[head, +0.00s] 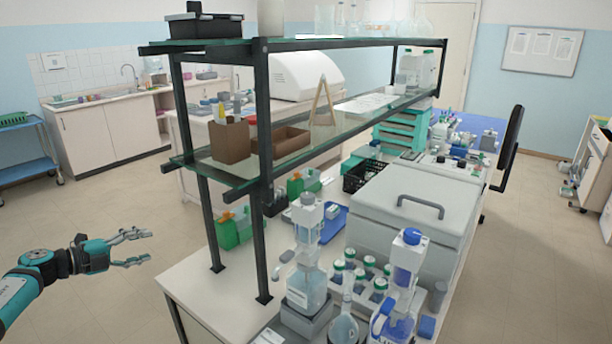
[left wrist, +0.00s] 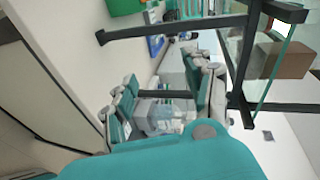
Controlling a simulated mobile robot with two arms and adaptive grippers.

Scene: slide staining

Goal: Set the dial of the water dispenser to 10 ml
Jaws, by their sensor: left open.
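Two bottle-top dispensers stand at the front of the bench. One is a clear bottle with a pale grey pump head and side spout (head: 306,285). The other has a blue cap and bluish liquid (head: 400,290). I cannot tell from labels which is the water dispenser, and no dial setting is legible. My left gripper (head: 147,246) is open and empty, over the floor left of the bench, well apart from both dispensers. Its spread fingers also show in the left wrist view (left wrist: 160,80), with a blurred clear shape behind them. My right gripper is not in view.
A dark-framed glass shelf (head: 262,160) rises over the bench between my left gripper and the dispensers. Green-capped bottles (head: 360,275), a round flask (head: 344,325) and a grey lidded box (head: 410,215) crowd the bench.

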